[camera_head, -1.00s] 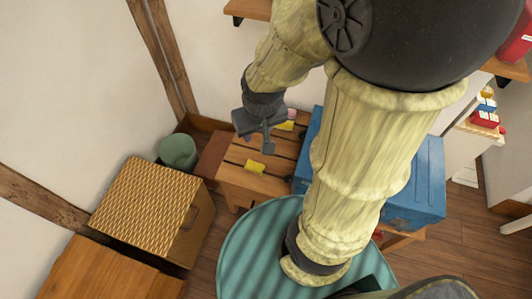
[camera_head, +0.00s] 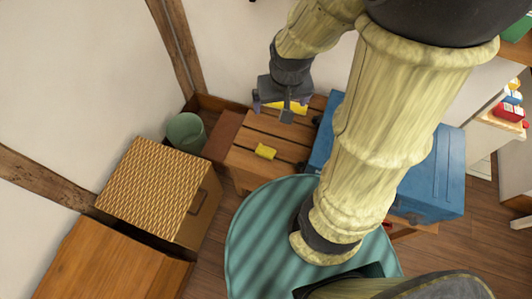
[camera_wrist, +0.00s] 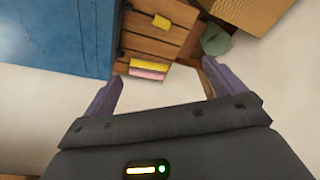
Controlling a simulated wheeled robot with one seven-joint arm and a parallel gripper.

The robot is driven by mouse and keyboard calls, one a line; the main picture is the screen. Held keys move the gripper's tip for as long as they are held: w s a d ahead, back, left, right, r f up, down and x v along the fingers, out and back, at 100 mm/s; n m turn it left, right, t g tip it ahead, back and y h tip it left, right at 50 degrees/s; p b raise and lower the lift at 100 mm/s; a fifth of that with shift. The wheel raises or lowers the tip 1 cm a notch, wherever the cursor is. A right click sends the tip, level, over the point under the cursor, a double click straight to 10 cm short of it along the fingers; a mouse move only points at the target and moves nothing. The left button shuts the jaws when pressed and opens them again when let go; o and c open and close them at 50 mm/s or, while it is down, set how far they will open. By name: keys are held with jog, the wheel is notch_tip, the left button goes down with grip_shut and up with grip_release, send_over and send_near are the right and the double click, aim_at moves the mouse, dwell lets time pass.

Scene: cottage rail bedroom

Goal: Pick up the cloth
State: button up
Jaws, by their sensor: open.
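On a slatted wooden bench, a small yellow piece (camera_head: 265,152) lies nearer the front; it also shows in the wrist view (camera_wrist: 161,22). Farther back lie a yellow strip (camera_head: 299,107) and a pink strip (camera_wrist: 149,74), side by side in the wrist view, where the yellow strip (camera_wrist: 149,63) is above the pink one. I cannot tell which of these is the cloth. My gripper (camera_head: 283,103) is open and empty. In the head view it partly covers the back pieces. In the wrist view its fingers (camera_wrist: 163,74) are spread either side of them, apart from them.
The slatted bench (camera_head: 240,157) stands between a blue chest (camera_head: 435,170) and a woven box (camera_head: 150,190). A green bin (camera_head: 186,132) stands in the corner by the wall. A round teal surface (camera_head: 255,235) is in front.

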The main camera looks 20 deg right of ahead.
jog(key=w+f+m+b, duration=0.2)
jog(key=w+f+b, duration=0.2)
jog(key=f, duration=0.7)
jog(key=w+f+m+g+b, duration=0.1)
jog(key=w+f+m+b, duration=0.2)
jog(key=f+b, duration=0.6)
jog(key=w+f+m+g+b, duration=0.1)
jog(key=w+f+b, duration=0.5)
jog(key=f, duration=0.7)
jog(key=shift+d+m+b, duration=0.2)
jog(key=shift+m+b, duration=0.45)
jog(key=shift+m, duration=0.05)
jog(key=shift+s+r, duration=0.1)
jog(key=b, duration=0.3)
send_over(265, 152)
jog(key=f, duration=0.8)
jog(key=d+f, duration=0.1)
jog(key=f, duration=0.3)
jog(key=shift+w+f, duration=0.15)
jog(key=shift+w, duration=0.05)
jog(key=shift+a+f+b, duration=0.25)
jog(key=shift+f+b, duration=0.2)
jog(key=shift+f, duration=0.85)
jog(key=shift+a+f+b, duration=0.2)
jog(key=shift+f+b, duration=0.25)
jog(key=shift+f, duration=0.85)
jog(key=shift+s, duration=0.1)
